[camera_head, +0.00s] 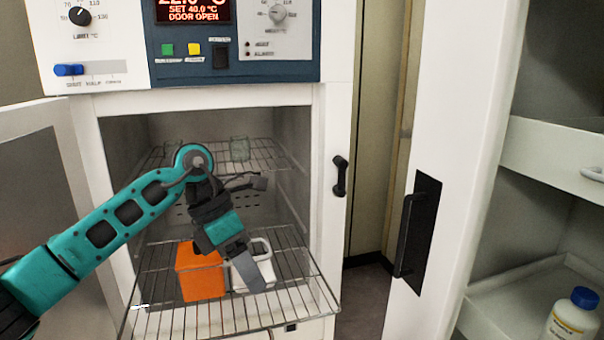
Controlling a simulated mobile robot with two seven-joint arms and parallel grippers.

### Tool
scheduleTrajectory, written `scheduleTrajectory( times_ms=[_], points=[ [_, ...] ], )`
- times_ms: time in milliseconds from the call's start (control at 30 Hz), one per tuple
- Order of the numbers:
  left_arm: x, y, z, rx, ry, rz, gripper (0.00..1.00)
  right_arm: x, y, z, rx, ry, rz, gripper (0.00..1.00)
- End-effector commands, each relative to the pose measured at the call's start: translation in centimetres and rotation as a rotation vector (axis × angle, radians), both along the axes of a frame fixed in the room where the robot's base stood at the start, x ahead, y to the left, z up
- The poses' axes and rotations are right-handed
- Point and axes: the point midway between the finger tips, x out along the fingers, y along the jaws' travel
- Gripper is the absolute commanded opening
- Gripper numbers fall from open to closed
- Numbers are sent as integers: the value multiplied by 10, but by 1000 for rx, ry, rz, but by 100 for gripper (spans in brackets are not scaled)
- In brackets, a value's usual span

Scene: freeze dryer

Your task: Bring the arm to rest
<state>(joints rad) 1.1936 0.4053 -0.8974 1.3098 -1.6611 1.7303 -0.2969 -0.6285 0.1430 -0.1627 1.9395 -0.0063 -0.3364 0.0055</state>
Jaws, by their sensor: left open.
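My left arm (120,222) comes in from the left and reaches in front of the open chamber (125,135). My left gripper (256,226) is open, with one finger pointing down in front of a white item and the other higher up, pointing right. Nothing shows between the fingers. An orange box (200,280) sits on the lower wire rack (180,322), just left of and below the gripper. The white item (264,247), with a loop like a handle, stands beside the box and is partly hidden by the lower finger. I cannot tell whether the finger touches it. My right gripper is out of view.
The chamber door (40,160) stands open at the left. A glass jar (240,148) stands on the upper rack (270,158). The display (194,12) reads "DOOR OPEN". At the right are an open cabinet door (455,150) and a blue-capped bottle (572,322).

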Motion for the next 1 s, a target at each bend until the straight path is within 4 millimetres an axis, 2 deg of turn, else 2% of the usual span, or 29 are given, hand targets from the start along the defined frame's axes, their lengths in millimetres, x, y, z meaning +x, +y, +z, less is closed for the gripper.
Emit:
scheduleTrajectory(
  times_ms=[33,100,233,333,467,600,667,733,867,1000],
  points=[
    [-11,-21,-12,-99,38,-4,52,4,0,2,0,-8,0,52],
    [-26,-49,-22,-256,96,12,52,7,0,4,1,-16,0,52],
    [-54,-97,-27,-581,240,96,52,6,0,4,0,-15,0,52],
    [-68,-119,-20,-827,372,213,52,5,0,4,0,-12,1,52],
    [-73,-127,-11,-1120,562,423,52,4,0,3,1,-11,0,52],
    [-65,-110,-14,-1386,783,720,52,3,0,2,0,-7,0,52],
    [-60,-96,-22,-1482,881,866,52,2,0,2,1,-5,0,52],
    [-55,-76,-39,-1577,994,1051,52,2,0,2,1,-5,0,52],
    [-55,-32,-86,-1704,1202,1431,52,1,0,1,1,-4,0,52],
    [-79,17,-156,-1753,1419,1884,52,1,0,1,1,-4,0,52]
  ],
)
